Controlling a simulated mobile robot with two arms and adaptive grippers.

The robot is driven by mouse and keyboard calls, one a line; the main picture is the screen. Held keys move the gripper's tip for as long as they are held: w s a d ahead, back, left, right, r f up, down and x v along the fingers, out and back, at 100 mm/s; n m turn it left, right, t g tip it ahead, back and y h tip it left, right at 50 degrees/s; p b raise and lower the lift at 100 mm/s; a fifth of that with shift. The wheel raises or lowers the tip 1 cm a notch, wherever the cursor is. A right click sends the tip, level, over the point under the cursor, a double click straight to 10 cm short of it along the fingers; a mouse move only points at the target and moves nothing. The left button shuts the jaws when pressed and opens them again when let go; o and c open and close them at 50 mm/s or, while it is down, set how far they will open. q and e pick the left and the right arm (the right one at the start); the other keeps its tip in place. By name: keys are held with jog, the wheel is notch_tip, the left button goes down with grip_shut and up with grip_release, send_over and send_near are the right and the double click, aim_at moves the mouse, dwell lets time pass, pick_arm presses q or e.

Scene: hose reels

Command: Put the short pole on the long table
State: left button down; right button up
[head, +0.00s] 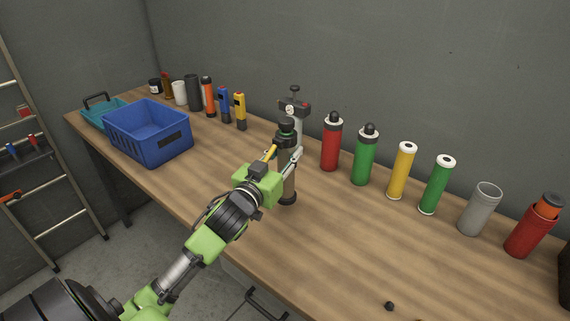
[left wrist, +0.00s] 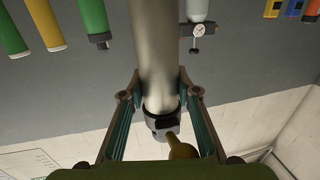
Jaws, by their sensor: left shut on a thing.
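The short pole (head: 289,186) is a grey-brown cylinder with a black cap and a dark base. It is upright over the middle of the long table (head: 330,250), a wooden-topped bench along the wall. I cannot tell whether its base touches the tabletop. My left gripper (head: 290,158) is shut on the pole's upper part, and the arm partly covers it. In the left wrist view the pole (left wrist: 153,55) runs between the two fingers (left wrist: 162,98), with its dark cap near the palm. My right gripper is not in view.
A blue crate (head: 150,135) and a teal tray (head: 96,117) stand at the table's left end. Behind the pole is a gauge device (head: 292,108). A red bottle (head: 331,145), a green bottle (head: 364,158) and several cylinders stand along the right back. The front middle is mostly clear.

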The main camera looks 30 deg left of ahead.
aim_at(280, 169)
pick_arm(q)
jog(key=shift+w+a+f, duration=0.1)
jog(key=shift+a+f, duration=0.05)
jog(key=shift+a, duration=0.05)
notch_tip(280, 169, down, 3)
jog(key=shift+w+a, duration=0.1)
jog(key=shift+a, duration=0.05)
jog(key=shift+f, duration=0.25)
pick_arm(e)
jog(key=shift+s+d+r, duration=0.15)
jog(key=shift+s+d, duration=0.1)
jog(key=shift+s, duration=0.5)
pick_arm(q)
jog(key=shift+f, duration=0.15)
jog(key=c, duration=1.5)
grip_release()
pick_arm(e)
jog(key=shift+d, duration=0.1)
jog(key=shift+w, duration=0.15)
